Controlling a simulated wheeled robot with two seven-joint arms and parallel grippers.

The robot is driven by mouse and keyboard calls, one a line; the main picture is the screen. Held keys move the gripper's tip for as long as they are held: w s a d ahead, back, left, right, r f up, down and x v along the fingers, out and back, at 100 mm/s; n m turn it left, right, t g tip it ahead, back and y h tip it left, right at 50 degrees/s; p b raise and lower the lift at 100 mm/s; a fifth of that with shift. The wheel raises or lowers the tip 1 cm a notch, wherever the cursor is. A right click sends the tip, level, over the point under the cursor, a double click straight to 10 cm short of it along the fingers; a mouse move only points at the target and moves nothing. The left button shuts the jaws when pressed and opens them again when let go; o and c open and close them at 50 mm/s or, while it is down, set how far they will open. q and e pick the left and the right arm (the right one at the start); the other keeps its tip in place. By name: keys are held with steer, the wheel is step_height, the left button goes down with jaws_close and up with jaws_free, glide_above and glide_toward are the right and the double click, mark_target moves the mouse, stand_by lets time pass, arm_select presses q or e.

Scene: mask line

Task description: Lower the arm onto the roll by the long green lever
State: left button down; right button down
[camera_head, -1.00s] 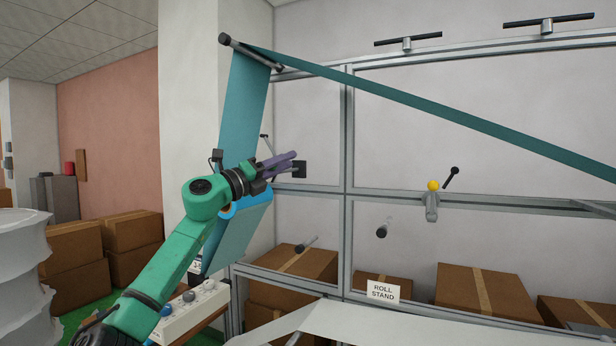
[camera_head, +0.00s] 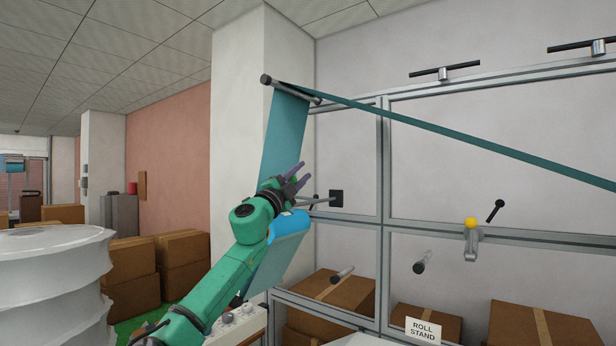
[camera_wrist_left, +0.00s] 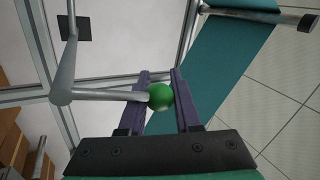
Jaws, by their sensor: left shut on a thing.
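The long lever (camera_wrist_left: 105,95) is a grey rod ending in a round green knob (camera_wrist_left: 160,97). In the left wrist view the knob lies between the purple fingers of my left gripper (camera_wrist_left: 160,100), which is shut on it. The rod runs from the knob to a grey hub. In the head view my left gripper (camera_head: 292,178) is raised in front of the teal web, and its knob is hidden there. The blue roll (camera_head: 290,226) is just below the gripper, partly covered by my arm. I cannot tell whether any arm touches the roll. My right gripper is not in view.
The teal web (camera_head: 285,130) hangs from a top roller (camera_head: 290,88) and a band runs off right. A metal frame (camera_head: 383,180) with a black plate (camera_head: 336,198) stands right of the gripper. A yellow-knobbed lever (camera_head: 471,238) is farther right. Boxes (camera_head: 335,297) sit below.

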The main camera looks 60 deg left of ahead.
arm_select(q)
steer(key=n+y, duration=0.1)
steer(key=a+n+g+y, duration=0.1)
steer(key=n, duration=0.1)
steer(key=a+n, duration=0.1)
steer(key=n, duration=0.1)
steer(key=shift+s+a+g+y+p, duration=0.1)
steer(key=shift+s+g+y+p, duration=0.2)
steer(key=shift+g+y, duration=0.1)
steer(key=shift+s+a+f+n+g+y, duration=0.15)
steer(key=shift+a+n+g+y, duration=0.15)
steer(key=shift+n, duration=0.45)
steer(key=shift+a+f+n+g+y, duration=0.1)
steer(key=shift+a+n+g+y, duration=0.2)
steer(key=shift+n, duration=0.45)
steer(key=c, duration=0.8)
jaws_free()
steer(key=shift+o, duration=1)
steer(key=shift+s+a, duration=0.1)
steer(key=shift+a, duration=0.2)
